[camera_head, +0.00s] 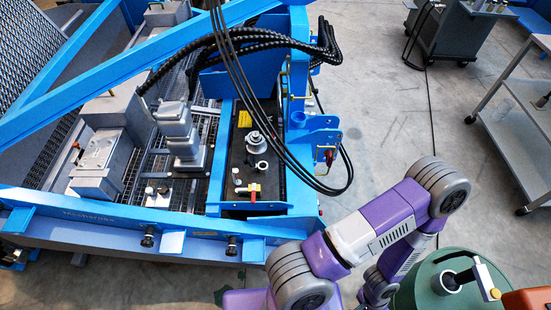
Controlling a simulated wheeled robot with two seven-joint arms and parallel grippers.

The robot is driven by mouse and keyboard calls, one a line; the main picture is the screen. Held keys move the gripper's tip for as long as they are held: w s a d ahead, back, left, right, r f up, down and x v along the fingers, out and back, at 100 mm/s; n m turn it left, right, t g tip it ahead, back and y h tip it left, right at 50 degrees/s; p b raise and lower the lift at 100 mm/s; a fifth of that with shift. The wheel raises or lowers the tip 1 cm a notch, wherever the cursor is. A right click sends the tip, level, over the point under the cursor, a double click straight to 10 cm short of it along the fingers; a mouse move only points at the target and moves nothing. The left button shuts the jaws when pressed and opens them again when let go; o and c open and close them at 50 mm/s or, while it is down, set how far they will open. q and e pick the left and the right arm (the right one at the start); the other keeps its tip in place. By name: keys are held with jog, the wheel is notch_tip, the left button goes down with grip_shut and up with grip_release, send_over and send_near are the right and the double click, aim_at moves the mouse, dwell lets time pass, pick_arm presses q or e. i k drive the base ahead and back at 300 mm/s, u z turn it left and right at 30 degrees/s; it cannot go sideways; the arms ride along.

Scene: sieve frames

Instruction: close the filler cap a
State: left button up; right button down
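A dark tank top (237,160) lies inside the blue machine frame. On it stands a silver round fitting (256,141) that looks like a filler neck or cap, with a small pale ring (262,165) just in front of it. I cannot tell which part is filler cap a, or whether it is open. My purple and white arm crosses the lower right, well apart from the tank. Its gripper is not visible, and neither is the other gripper.
A small valve with a red and yellow handle (250,188) sits near the tank's front edge. Black hoses (262,105) arch over the tank's right side. A green drum (440,290) stands at the bottom right. A grey trolley (520,120) stands at right. The concrete floor between is clear.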

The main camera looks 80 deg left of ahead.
aim_at(250, 160)
jog(key=z, duration=0.3)
jog(key=k, duration=2.85)
jog(key=u, duration=1.35)
jog(key=k, duration=0.45)
jog(key=z, duration=1.3)
jog(key=i, duration=2.2)
jog(key=u, duration=1.6)
jog(key=i, duration=0.65)
jog(key=u, duration=0.65)
